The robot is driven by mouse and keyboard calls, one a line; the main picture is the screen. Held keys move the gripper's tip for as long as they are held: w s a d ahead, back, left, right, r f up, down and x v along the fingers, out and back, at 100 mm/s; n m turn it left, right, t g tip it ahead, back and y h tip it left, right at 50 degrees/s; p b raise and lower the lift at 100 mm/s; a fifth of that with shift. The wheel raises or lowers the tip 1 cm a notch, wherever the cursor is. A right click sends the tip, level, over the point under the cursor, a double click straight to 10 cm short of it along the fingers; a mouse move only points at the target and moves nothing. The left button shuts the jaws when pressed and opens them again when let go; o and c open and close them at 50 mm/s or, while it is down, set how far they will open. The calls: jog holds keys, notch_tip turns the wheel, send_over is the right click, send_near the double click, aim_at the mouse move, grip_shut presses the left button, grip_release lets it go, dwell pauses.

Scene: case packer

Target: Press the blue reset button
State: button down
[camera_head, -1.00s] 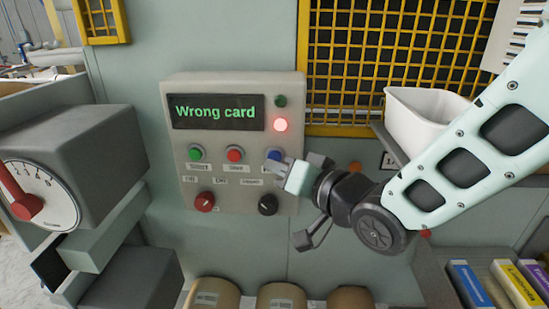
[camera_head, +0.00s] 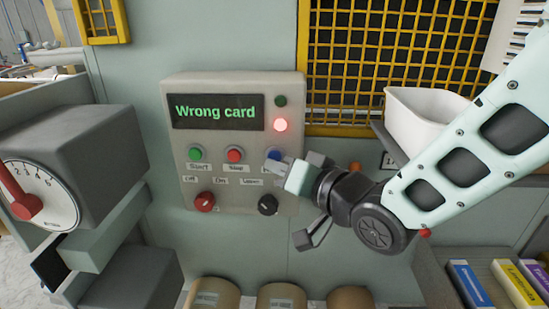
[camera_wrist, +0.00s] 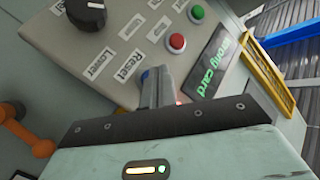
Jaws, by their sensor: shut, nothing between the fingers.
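The blue reset button (camera_head: 275,154) is on the right of the button row on the grey control panel (camera_head: 183,120). In the wrist view only a sliver of the blue button (camera_wrist: 144,76) shows beside the fingers, next to the "Reset" label (camera_wrist: 127,65). My gripper (camera_head: 272,164) is shut and empty, its fingertips in front of the button's lower part. In the wrist view my gripper (camera_wrist: 158,78) covers most of the button. I cannot tell whether the tips touch it. The display (camera_head: 218,112) reads "Wrong card" in green, and a red lamp (camera_head: 281,125) is lit.
A green button (camera_head: 196,153) and a red button (camera_head: 235,154) sit left of the blue one. A red knob (camera_head: 204,202) and a black knob (camera_head: 267,205) are below. A white bin (camera_head: 425,115) stands on a shelf at right. Yellow mesh (camera_head: 365,60) is behind.

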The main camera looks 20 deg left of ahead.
jog(key=shift+w, duration=0.15)
jog(key=shift+w+a, duration=0.1)
jog(key=shift+w, duration=0.15)
jog(key=shift+w+a, duration=0.1)
jog(key=shift+w, duration=0.3)
dwell(0.9)
jog(key=shift+s+b, duration=0.1)
jog(key=shift+b, duration=0.2)
jog(key=shift+s+d+b, duration=0.2)
jog(key=shift+s+b, duration=0.15)
jog(key=shift+s, duration=0.35)
jog(key=shift+s, duration=0.15)
jog(key=s+b, duration=0.1)
jog(key=s, duration=0.1)
jog(key=s+d, duration=0.1)
jog(key=s, duration=0.1)
jog(key=shift+s+d+b, duration=0.1)
jog(key=shift+s+b, duration=0.2)
jog(key=shift+b, duration=0.1)
